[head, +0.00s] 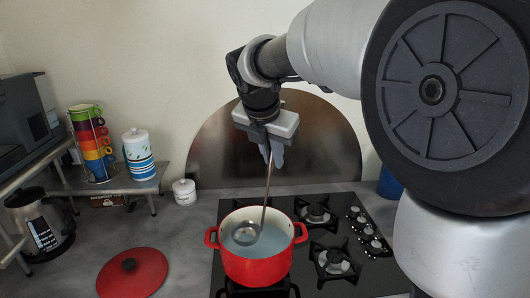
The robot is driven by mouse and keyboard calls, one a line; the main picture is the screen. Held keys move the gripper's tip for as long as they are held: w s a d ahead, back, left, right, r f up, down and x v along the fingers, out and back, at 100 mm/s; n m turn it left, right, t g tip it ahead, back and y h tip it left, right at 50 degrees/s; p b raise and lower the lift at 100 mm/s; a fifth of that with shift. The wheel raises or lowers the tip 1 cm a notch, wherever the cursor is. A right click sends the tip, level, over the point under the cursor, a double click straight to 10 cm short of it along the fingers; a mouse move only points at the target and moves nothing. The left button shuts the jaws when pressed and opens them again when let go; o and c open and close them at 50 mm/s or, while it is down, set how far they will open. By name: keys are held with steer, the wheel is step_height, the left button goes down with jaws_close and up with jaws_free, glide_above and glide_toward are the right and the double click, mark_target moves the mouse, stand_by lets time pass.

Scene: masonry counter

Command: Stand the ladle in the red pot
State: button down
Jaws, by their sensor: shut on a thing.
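The red pot (258,267) stands on a burner of the black cooktop, open at the top, with a pale grey-blue inside. The ladle (267,190) hangs nearly upright, its bowl (246,233) inside the pot's opening and its thin handle rising to my gripper. Whether the bowl touches the pot's bottom or wall, I cannot tell. My gripper (272,154) is above the pot, pointing down, shut on the upper end of the ladle's handle.
A red lid (133,272) lies on the counter left of the cooktop (308,244). Burners and knobs are right of the pot.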

mark_target(271, 173)
steer(key=shift+f+b, duration=1.55)
steer(key=shift+f, duration=1.5)
steer(key=c, duration=1.7)
jaws_free()
steer(key=shift+o, duration=0.2)
steer(key=shift+f, duration=0.1)
steer(key=p+v, duration=0.2)
steer(key=v, duration=1.5)
steer(key=s+d+f+m+p, duration=0.1)
steer(key=s+d+f+m, duration=0.2)
steer(key=s+m, duration=0.3)
steer(key=s+d+f+m+y+p, duration=0.1)
steer(key=s+d+f+m, duration=0.2)
steer(key=m, duration=1)
steer(key=s+d+f+m+y+p, duration=0.1)
steer(key=s+d+f+m, duration=0.2)
steer(key=s+f+m, duration=0.3)
steer(key=s+m, duration=0.3)
steer(key=s, duration=0.1)
steer(key=shift+s+d+m, duration=0.4)
